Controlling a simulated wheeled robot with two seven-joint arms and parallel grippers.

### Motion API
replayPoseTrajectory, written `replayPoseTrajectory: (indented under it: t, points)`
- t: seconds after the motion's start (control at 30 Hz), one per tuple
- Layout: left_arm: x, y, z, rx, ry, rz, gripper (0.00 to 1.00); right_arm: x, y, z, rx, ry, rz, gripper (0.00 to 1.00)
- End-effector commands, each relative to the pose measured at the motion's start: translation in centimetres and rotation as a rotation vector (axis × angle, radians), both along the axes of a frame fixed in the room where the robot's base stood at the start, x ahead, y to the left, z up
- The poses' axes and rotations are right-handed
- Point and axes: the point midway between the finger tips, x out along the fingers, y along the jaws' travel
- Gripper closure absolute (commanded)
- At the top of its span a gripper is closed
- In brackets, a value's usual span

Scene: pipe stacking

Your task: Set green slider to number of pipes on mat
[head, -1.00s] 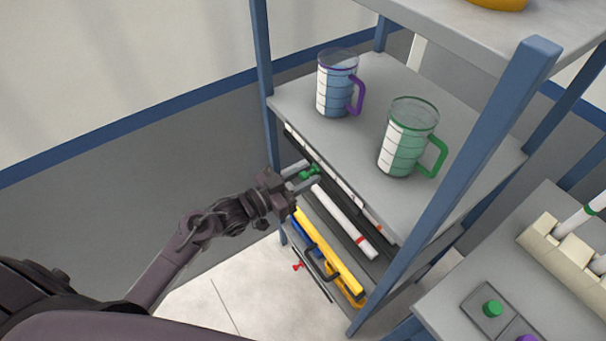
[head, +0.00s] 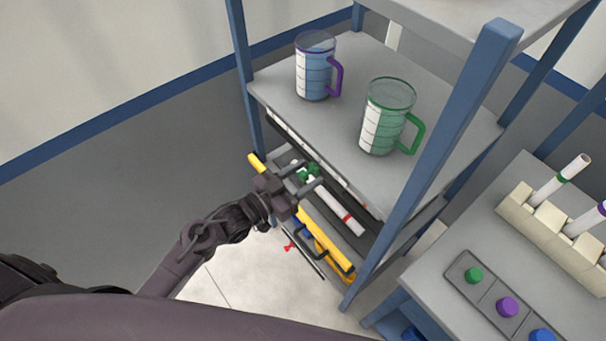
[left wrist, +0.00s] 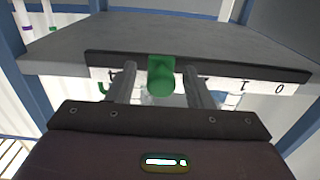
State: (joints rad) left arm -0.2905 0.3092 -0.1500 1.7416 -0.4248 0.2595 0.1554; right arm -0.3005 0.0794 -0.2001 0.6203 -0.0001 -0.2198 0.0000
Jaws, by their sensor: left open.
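The green slider (head: 312,171) sits on the front edge of the shelf that carries the two jugs. In the left wrist view, the green slider (left wrist: 161,77) shows on a dark rail above a white number scale (left wrist: 260,87). Digits 1 and 0 are readable at the right; the fingers and slider hide part of the scale. My left gripper (head: 302,172) is open, with one finger on each side of the slider and gaps showing in the wrist view. A white pipe (head: 338,208) with a red band lies on a dark surface below; I cannot tell whether this is the mat. My right gripper is not in view.
A purple-handled jug (head: 315,70) and a green-handled jug (head: 385,120) stand on the shelf. A blue post (head: 435,160) rises at its near right corner. A yellow level (head: 320,240) lies lower. At right are a pipe rack (head: 550,235) and a panel of coloured knobs (head: 490,293).

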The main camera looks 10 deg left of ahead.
Motion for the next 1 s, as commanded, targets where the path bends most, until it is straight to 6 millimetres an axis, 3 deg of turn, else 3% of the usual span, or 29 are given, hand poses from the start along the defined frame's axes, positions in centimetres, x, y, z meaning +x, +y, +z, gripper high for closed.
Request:
replayPoseTrajectory:
  t: [0.53, 1.0]
  points:
    - [-5.7, 4.3, -0.2, 0.002, 0.001, 0.0, 0.54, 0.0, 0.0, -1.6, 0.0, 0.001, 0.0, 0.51]
    - [-6.2, 4.8, 0.0, 0.001, -0.001, 0.0, 0.54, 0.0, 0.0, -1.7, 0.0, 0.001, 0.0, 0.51]
